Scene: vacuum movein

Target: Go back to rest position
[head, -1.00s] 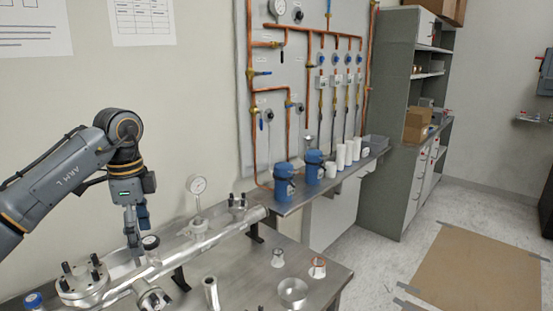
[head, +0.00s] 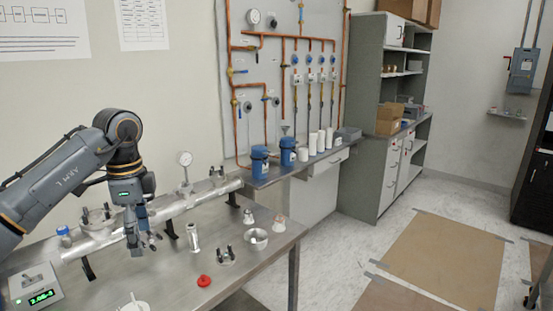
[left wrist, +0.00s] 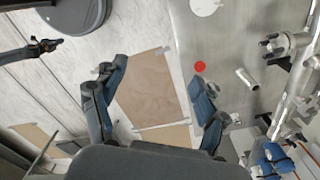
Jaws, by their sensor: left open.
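My left gripper (head: 137,238) hangs pointing down over the front of the steel table (head: 205,262) in the head view. It is open and empty; the left wrist view shows its two fingers (left wrist: 158,75) spread apart with floor and table edge below. Behind it, the metal tube manifold (head: 205,203) runs along the table. What looks like my right gripper (left wrist: 45,46) shows small at the left of the left wrist view; its jaws are unclear. The head view does not show it.
Blue containers (head: 260,160) stand on the side shelf. The floor with a brown mat (head: 445,258) is open at right.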

